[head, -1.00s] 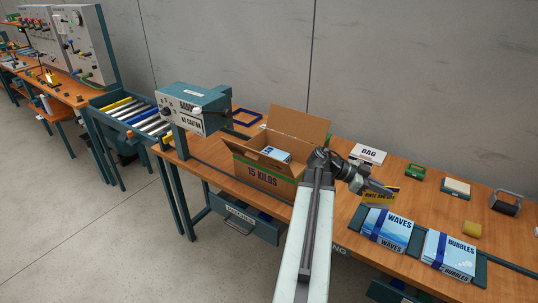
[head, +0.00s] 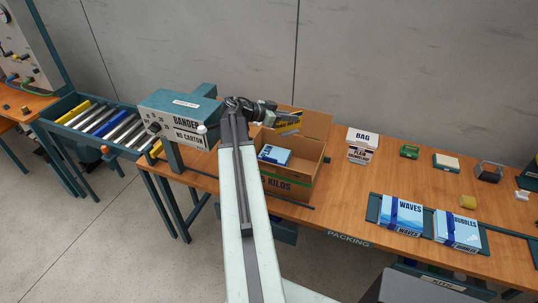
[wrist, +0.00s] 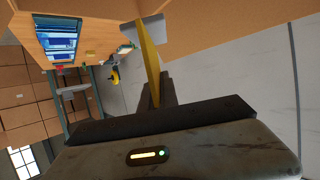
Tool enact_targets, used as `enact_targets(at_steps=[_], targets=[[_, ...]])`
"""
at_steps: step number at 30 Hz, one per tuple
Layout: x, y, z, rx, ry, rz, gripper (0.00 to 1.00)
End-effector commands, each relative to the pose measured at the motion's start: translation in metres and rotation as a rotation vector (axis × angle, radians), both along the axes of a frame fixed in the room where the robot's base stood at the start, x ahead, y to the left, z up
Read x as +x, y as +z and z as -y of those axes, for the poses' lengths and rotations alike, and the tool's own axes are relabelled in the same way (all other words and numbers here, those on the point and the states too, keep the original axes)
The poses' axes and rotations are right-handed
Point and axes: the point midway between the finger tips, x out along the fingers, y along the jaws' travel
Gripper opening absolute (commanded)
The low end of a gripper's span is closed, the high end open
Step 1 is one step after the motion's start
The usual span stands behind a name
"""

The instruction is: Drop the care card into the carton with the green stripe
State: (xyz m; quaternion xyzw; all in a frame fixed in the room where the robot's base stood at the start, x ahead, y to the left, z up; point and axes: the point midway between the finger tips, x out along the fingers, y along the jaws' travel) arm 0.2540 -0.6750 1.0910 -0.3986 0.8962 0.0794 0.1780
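The care card (head: 288,124) is yellow with a dark band, and my gripper (head: 274,115) is shut on it. The card is over the back part of the open carton (head: 306,176), in front of its raised rear flap. The carton is brown with a green stripe and dark lettering, partly hidden by my arm. A blue and white pack (head: 274,154) lies inside it. In the wrist view the card (wrist: 151,55) shows nearly edge-on as a yellow strip between the fingers (wrist: 158,92).
A bander machine (head: 180,118) stands left of the carton, with a roller conveyor (head: 100,125) beyond. To the right are a bag box (head: 362,138), a green item (head: 409,151) and the Waves (head: 401,214) and Bubbles (head: 457,230) packs. Bare bench lies between.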

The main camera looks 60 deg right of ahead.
Motion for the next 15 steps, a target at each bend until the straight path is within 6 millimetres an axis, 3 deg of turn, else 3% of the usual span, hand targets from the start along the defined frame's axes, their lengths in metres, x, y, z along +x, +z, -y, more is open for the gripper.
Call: enact_targets(at_steps=[5, 15], targets=[[-0.001, -0.008, 0.0, 0.0, -0.001, 0.0, 0.0], [0.0, -0.053, 0.0, 0.0, 0.0, 0.0, 0.0]])
